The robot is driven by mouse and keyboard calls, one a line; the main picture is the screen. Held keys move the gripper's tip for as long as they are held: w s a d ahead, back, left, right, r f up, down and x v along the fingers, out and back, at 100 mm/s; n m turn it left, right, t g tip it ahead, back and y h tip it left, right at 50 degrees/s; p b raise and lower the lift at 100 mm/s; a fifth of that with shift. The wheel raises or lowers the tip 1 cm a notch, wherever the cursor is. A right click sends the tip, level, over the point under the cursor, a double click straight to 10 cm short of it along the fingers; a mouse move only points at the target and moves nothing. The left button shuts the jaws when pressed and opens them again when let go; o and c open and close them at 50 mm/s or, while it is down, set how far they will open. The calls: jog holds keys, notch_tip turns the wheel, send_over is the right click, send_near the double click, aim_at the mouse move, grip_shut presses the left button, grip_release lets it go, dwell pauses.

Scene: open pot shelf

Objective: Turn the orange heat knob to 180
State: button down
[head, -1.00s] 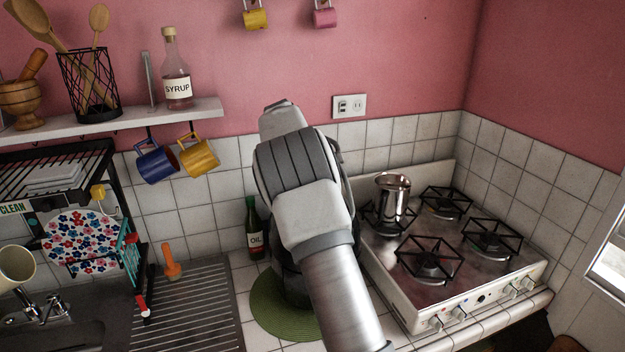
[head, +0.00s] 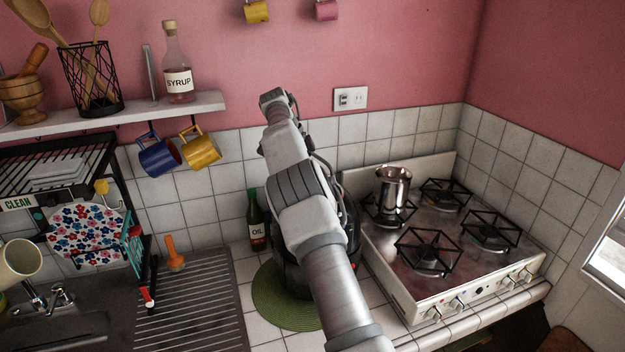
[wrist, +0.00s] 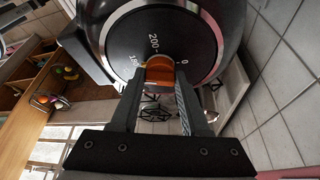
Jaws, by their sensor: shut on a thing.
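The orange heat knob (wrist: 160,70) sits low on a round black dial (wrist: 150,42) with a silver rim in the wrist view. The dial shows 200 near the knob's top, 0 to its right and a partly hidden number starting with 18 to its left. My gripper (wrist: 158,88) is shut on the knob, one finger on each side of it. Which mark the knob points at is hard to tell. In the head view the dark appliance (head: 287,278) is mostly behind my arm; the knob and gripper are hidden there.
The appliance stands on a round green mat (head: 268,306). An oil bottle (head: 257,232) is close on its left and the stove (head: 405,300) with a metal pot (head: 393,188) on its right. A shelf (head: 190,106) with hanging mugs is at upper left.

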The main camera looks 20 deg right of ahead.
jog(key=shift+m, duration=0.5)
dwell(0.4)
jog(key=shift+c, duration=1.9)
grip_release()
jog(key=shift+n, duration=0.5)
